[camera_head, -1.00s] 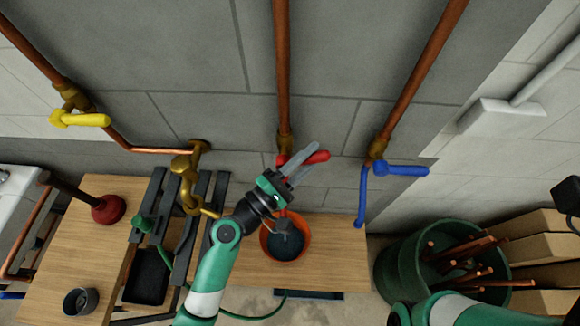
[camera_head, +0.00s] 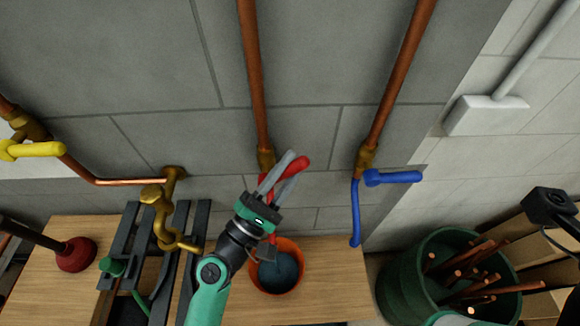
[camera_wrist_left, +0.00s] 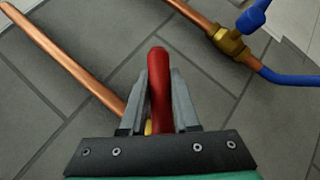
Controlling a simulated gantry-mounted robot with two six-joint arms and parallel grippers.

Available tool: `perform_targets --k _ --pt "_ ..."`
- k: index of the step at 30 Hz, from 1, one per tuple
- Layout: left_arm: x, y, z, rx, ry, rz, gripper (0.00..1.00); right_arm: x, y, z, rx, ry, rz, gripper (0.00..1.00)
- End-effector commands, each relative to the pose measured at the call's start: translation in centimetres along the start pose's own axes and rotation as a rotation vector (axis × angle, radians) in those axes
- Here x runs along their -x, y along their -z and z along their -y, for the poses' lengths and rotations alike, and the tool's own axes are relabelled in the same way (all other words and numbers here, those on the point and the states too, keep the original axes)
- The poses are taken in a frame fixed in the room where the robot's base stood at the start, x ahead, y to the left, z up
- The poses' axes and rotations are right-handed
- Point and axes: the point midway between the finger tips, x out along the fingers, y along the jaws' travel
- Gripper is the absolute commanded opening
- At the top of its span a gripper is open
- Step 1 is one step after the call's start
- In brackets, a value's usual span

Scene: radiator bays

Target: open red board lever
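The red lever (camera_head: 300,163) is on the valve at the foot of the middle copper pipe, in front of the grey wall. My left gripper (camera_head: 284,166) is at this lever, with one finger on each side of it. In the left wrist view the red lever (camera_wrist_left: 159,90) runs between the fingers, and its rounded end reaches past the tips. Both fingertips look flush against its sides, so the gripper appears shut on it. Part of the lever and its valve is hidden by the fingers. My right gripper is out of view.
A blue lever (camera_head: 392,177) on another valve is to the right, and a yellow lever (camera_head: 35,150) is far left. An orange bucket (camera_head: 292,247) stands on the wooden bench (camera_head: 335,275) below. A brass tap (camera_head: 160,215) is left of my arm.

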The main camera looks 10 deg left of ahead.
Motion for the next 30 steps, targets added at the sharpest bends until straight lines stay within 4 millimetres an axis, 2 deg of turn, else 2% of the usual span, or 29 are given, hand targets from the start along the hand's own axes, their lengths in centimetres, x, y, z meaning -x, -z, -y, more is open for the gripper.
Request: perform_targets --k 1,5,13,16,20,27,30 --pt "0.0 0.0 -0.1 -0.001 -0.001 0.000 0.37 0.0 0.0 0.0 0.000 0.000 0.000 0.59" --pt "0.0 0.0 0.0 -0.001 -0.001 0.000 0.59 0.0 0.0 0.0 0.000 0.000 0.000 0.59" --pt "0.0 0.0 0.0 -0.002 0.000 0.000 0.59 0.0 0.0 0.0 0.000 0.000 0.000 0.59" --pt "0.6 0.1 0.0 -0.001 0.000 -0.002 0.59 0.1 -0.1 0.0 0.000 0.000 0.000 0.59" --pt "2.8 0.2 0.1 -0.002 0.000 -0.003 0.59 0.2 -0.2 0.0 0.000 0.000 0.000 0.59" --pt "8.6 0.2 0.1 -0.002 -0.001 -0.004 0.59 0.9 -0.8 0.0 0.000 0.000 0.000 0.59" --pt "10.4 0.2 0.1 -0.002 -0.001 -0.004 0.59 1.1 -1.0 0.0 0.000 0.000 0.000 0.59"
